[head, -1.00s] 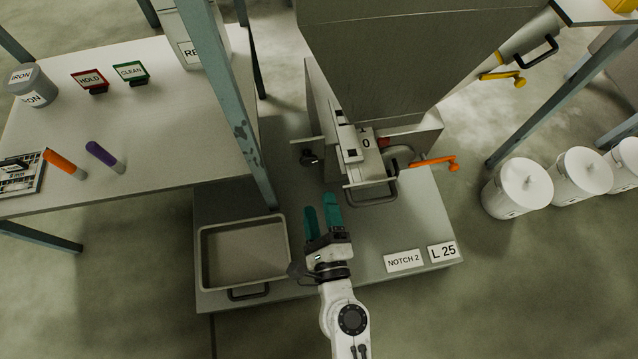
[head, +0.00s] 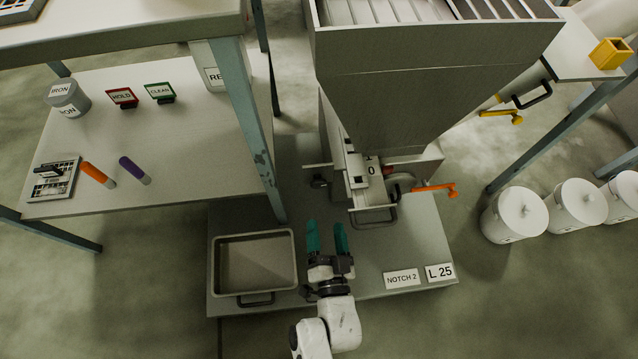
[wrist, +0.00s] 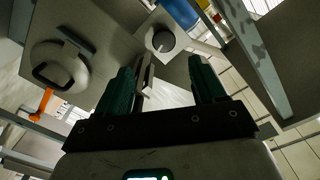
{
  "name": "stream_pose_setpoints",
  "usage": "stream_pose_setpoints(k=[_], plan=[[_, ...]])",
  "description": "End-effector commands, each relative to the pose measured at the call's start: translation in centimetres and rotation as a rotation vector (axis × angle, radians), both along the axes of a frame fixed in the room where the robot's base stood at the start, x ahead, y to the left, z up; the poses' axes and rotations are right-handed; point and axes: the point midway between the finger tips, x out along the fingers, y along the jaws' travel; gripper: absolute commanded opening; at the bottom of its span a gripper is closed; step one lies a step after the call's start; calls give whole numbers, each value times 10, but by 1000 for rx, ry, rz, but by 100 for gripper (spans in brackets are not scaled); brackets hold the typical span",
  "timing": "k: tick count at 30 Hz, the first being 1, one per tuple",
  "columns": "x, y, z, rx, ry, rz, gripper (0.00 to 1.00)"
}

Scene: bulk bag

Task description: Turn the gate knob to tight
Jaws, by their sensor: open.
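My gripper (head: 326,230) is open and empty, its teal fingers pointing at the hopper base, in front of the slide plate. A dark round knob (head: 319,181), which looks like the gate knob, sits at the left side of the hopper outlet. In the wrist view the knob (wrist: 161,41) shows with a pointer line on its face, on a pale square block beyond my open fingertips (wrist: 160,72). My fingers are apart from it. Its marks, and whether it stands at tight, are too small to read.
The outlet has a looped handle (head: 377,219) and an orange lever (head: 435,188) on its right. A grey tray (head: 254,294) stands on the platform left of my gripper. A blue-grey table leg (head: 250,140) stands left of the knob. The NOTCH 2 (head: 401,279) and L 25 (head: 440,272) labels lie on the right.

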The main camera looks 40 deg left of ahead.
Motion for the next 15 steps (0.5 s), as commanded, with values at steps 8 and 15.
stream_pose_setpoints(k=[8,15], plan=[[11,18,2,-20,-41,15,69],[39,52,1,-17,-40,14,69]])
